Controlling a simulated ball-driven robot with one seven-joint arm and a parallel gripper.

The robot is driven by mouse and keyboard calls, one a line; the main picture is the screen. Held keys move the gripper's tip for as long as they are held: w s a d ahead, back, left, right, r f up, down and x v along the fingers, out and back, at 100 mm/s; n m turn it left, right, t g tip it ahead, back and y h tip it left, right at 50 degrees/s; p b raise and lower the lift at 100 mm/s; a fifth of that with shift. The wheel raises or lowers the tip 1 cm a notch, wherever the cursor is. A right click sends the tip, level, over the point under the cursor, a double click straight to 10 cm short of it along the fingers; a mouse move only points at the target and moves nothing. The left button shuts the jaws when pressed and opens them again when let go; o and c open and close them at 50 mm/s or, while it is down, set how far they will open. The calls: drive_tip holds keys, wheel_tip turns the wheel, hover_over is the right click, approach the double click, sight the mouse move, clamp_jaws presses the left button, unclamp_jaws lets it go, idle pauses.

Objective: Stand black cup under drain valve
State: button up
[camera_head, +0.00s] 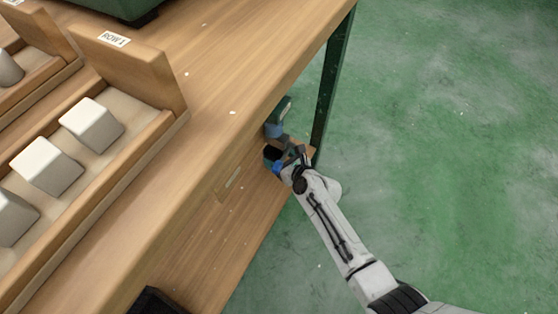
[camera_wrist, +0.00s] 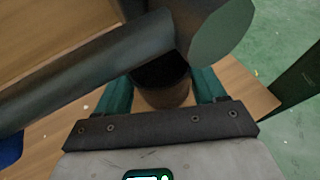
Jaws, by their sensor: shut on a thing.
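The black cup (camera_wrist: 162,92) is between the two green fingers of my gripper (camera_wrist: 163,86) in the wrist view, and the gripper is shut on it. The cup looks upright, with its dark mouth facing up. A dark grey pipe with a green round end, which looks like the drain valve (camera_wrist: 182,28), crosses above the cup and hides part of its mouth. In the head view, my gripper (camera_head: 288,160) is at the low shelf beneath the tabletop, just below a blue-grey fitting (camera_head: 275,130). I cannot tell whether the cup touches the shelf.
The wooden tabletop (camera_head: 215,60) overhangs the lower shelf (camera_head: 225,235). A dark green table leg (camera_head: 333,90) stands close to my gripper. Wooden trays with white blocks (camera_head: 90,125) are on the tabletop. Green floor to the right is clear.

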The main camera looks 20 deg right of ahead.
drive_tip(key=shift+f, duration=0.45)
drive_tip(key=o, duration=1.1)
drive_tip(key=shift+s+r, duration=0.15)
drive_tip(key=shift+r, duration=0.05)
drive_tip(key=p+v, duration=0.5)
drive_tip(key=v, duration=0.6)
drive_tip(key=shift+s+d, duration=0.15)
drive_tip(key=shift+s, duration=0.25)
